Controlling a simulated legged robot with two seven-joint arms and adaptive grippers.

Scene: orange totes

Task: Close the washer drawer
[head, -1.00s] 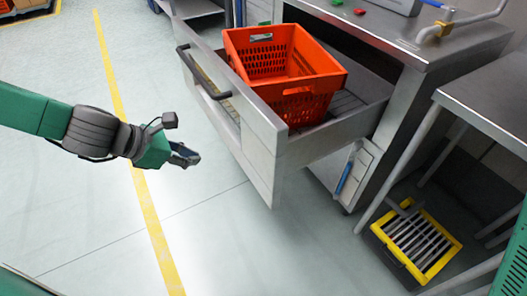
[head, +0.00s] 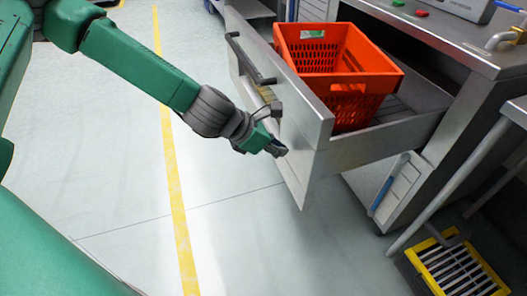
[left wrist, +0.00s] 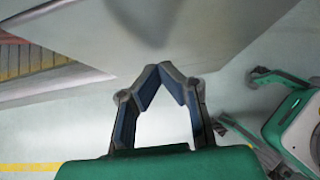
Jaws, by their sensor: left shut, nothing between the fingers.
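The steel washer drawer (head: 306,105) is pulled out from the metal machine, with a dark bar handle (head: 248,58) on its front. An orange tote (head: 345,98) sits inside it. My left gripper (head: 281,150) is close to the lower right part of the drawer front, on its outer side. In the left wrist view its fingertips (left wrist: 160,70) meet, with nothing between them, just below the grey drawer panel (left wrist: 215,28). I cannot tell whether they touch it. My right gripper is not clearly in view.
The washer's steel top (head: 440,35) lies behind the drawer. A yellow-framed floor grate (head: 455,268) is at the lower right, near a metal table leg. The floor left of the drawer is clear, crossed by a yellow line (head: 172,170).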

